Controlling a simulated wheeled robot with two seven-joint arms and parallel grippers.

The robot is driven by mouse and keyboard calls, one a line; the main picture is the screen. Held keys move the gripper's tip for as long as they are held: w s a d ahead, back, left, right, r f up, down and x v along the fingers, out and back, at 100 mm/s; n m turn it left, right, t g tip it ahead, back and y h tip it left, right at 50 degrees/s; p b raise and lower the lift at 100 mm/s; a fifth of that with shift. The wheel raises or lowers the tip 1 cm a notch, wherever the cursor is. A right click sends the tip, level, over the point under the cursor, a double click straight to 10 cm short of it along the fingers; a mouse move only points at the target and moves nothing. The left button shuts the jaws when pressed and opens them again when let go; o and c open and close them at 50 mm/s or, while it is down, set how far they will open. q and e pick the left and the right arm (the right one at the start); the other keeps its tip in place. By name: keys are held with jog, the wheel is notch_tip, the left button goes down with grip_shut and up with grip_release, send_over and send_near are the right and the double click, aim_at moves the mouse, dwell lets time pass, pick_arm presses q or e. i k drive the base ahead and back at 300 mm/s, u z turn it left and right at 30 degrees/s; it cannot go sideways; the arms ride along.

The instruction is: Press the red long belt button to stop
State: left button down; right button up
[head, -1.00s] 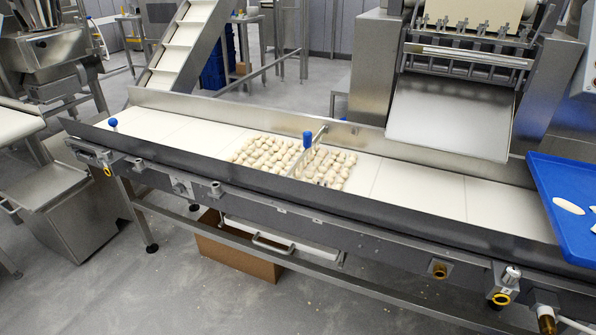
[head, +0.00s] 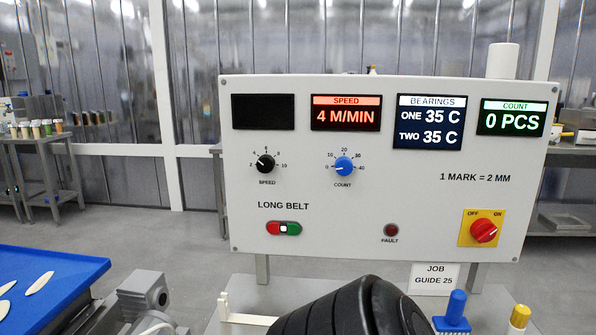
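The LONG BELT control is on the white control panel (head: 375,190) in the head view, at its lower left. A dark rounded ribbed part, which looks like one of my arm links, rises from the bottom edge below the panel. Neither gripper shows.
The speed display (head: 345,114) reads 4 M/MIN. A speed knob (head: 265,165), blue count knob (head: 343,167), fault lamp (head: 391,230) and red rotary switch (head: 484,232) share the panel. A blue tray (head: 60,262) with pale pieces is at lower left.

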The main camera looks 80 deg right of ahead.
aim_at(273, 228)
jog(key=z, duration=2.9)
